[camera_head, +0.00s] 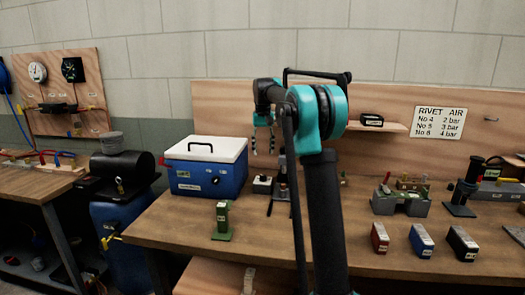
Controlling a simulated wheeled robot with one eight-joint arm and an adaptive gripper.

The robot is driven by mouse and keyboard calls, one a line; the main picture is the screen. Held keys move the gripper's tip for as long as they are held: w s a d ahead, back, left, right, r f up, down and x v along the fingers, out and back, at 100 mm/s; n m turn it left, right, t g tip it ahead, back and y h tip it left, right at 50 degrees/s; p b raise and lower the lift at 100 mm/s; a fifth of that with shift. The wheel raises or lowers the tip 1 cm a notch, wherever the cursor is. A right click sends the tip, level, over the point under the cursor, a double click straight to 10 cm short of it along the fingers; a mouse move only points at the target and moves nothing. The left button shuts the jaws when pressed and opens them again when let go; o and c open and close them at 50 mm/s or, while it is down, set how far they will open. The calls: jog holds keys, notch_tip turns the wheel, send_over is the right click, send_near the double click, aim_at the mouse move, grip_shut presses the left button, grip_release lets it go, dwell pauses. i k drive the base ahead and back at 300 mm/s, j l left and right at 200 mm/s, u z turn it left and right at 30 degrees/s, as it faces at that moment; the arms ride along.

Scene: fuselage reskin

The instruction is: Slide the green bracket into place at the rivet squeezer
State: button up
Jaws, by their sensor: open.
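The green bracket (222,219) stands upright on its flat foot on the wooden bench (165,225), left of my arm. It has a pale label near its top. My gripper (263,150) hangs fingers down in front of the back board. It is open and empty, above and to the right of the bracket in the picture, apart from it. A dark upright tool on a base (281,186) stands partly behind my arm. Another dark upright tool (462,193) stands at the right. I cannot tell which of them is the rivet squeezer.
A blue cool box (205,172) with a white lid stands behind the bracket. Red (379,238), blue (422,241) and black (462,244) boxes line the right front. A grey block (400,204) sits behind them. The bench around the bracket is clear.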

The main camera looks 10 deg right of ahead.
aim_at(222, 232)
jog(key=k+j, duration=0.25)
jog(key=k, duration=0.25)
jog(key=k+j, duration=0.2)
jog(key=k, duration=0.25)
